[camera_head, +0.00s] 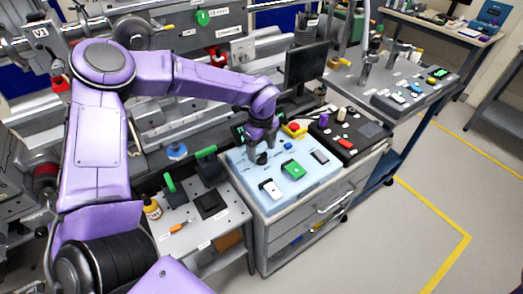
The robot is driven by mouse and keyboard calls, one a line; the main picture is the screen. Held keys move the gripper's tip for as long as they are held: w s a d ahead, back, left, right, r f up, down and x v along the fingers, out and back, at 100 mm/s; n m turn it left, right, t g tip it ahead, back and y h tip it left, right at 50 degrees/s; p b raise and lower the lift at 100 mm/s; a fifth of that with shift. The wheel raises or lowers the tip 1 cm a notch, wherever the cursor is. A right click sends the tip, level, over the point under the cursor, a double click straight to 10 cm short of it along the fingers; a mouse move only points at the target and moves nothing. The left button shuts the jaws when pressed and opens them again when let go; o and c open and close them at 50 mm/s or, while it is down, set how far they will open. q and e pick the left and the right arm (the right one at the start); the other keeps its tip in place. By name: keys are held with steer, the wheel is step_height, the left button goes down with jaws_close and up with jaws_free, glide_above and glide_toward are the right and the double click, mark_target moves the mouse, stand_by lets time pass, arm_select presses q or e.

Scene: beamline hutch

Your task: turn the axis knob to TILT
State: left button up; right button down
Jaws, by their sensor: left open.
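A light-blue control panel (309,180) sits on top of the grey drawer cabinet in the middle of the view. My left gripper (262,156) points down over the panel's left part, its dark fingers low and close to the surface. It is open. The axis knob is not clearly visible; a dark shape at the fingertips may be the knob or part of the fingers, and I cannot tell which. No TILT label is readable. My right gripper is out of view.
The panel also bears a green block (293,170), a white rocker-like part (271,188) and a dark slot (319,157). A black box (350,140) with small knobs stands to its right. A monitor (306,65) is behind. A lower shelf with green-handled clamps (170,183) is at left.

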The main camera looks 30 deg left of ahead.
arm_select(q)
steer(key=shift+f, duration=0.95)
steer(key=c, duration=1.1)
steer(key=shift+o, duration=0.2)
